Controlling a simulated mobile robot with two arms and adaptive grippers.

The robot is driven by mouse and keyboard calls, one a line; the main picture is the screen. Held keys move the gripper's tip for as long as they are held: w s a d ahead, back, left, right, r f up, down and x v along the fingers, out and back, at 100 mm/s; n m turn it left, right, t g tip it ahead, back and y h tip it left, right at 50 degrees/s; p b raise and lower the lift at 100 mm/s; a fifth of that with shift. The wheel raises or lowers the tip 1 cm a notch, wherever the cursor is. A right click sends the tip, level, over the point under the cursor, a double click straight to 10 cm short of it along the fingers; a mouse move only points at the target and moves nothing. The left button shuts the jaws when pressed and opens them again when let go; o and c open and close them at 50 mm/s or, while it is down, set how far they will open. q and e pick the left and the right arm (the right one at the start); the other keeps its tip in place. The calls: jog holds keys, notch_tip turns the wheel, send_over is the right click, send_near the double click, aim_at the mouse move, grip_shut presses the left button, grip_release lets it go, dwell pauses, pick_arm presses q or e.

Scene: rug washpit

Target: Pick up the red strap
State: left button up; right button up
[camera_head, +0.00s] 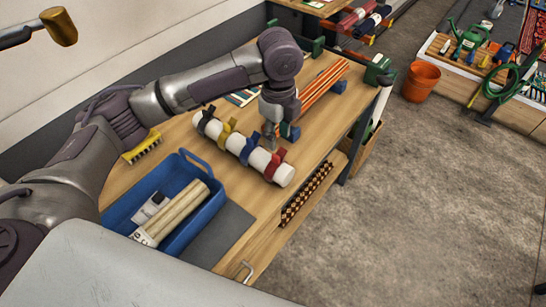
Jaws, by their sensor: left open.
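The red strap (274,164) is wrapped around the near right end of a white roll (285,175) lying on the wooden workbench. A blue strap (247,149), a yellow strap (227,132) and a dark strap (206,119) sit along the same roll. My left gripper (272,140) points down just behind the roll, above and beside the red and blue straps. It is open, and I see nothing held in it. Whether its fingertips touch the roll cannot be told. My right gripper is out of view.
A blue tray (205,215) with pale rolls stands at the front left of the workbench (300,140). A yellow brush (142,148) lies behind it. Orange rods (325,90) lie beyond my gripper. An orange bucket (421,82) stands on the open floor right.

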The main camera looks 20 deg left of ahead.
aim_at(275, 156)
pick_arm(q)
notch_tip(275, 156, down, 4)
jog(key=shift+a+r, duration=0.1)
jog(key=shift+a, duration=0.05)
jog(key=shift+w+a+f+p, duration=0.1)
jog(key=shift+w+f+p, duration=0.05)
jog(key=shift+f+p, duration=0.4)
notch_tip(275, 156, down, 4)
jog(key=shift+w+r+p, duration=0.1)
jog(key=shift+r+p, duration=0.1)
jog(key=shift+p, duration=0.3)
jog(key=shift+f, duration=0.55)
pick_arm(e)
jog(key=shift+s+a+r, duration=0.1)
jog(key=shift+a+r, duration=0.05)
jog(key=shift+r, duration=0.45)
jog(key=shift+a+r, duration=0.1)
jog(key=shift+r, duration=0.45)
pick_arm(q)
grip_shut()
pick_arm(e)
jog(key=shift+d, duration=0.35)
